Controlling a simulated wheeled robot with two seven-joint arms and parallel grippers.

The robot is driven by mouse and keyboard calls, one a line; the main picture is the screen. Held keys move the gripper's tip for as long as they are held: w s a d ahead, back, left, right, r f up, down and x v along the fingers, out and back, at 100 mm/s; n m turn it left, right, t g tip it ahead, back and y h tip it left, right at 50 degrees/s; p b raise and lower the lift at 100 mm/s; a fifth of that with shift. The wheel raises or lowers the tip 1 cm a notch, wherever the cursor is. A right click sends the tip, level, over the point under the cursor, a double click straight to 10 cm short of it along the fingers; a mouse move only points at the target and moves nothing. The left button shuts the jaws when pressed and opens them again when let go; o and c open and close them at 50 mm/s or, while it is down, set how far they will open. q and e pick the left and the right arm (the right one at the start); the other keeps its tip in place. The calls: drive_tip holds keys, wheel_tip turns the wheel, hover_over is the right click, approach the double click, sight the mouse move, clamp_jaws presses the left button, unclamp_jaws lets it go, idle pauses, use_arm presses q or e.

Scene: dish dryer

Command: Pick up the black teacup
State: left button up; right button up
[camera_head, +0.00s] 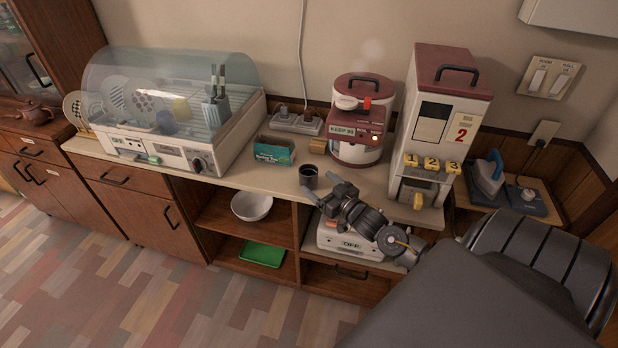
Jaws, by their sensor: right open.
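The black teacup (308,176) stands upright on the beige countertop, left of the red and white rice cooker. My right gripper (311,189) reaches in from the lower right. It is open, with its fingertips at or just in front of the cup's lower part. I cannot tell whether the fingers touch the cup or are around it. My left gripper is not in view.
A dish dryer (170,150) with a clear cover stands on the left. A green box (273,151) is left of the cup. The rice cooker (358,120) and dispenser (440,120) stand to the right. Below are a white bowl (252,205) and green tray (262,254).

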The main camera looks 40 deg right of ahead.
sight(314, 178)
drive_tip(key=shift+w+d+f+p, duration=0.1)
drive_tip(key=shift+w+p, duration=0.25)
drive_tip(key=shift+w, duration=1.25)
drive_tip(key=shift+w+d+f+p, duration=0.1)
drive_tip(key=shift+w+p, duration=0.2)
drive_tip(key=shift+w, duration=1.3)
drive_tip(key=shift+r, duration=0.1)
drive_tip(key=c, duration=1.1)
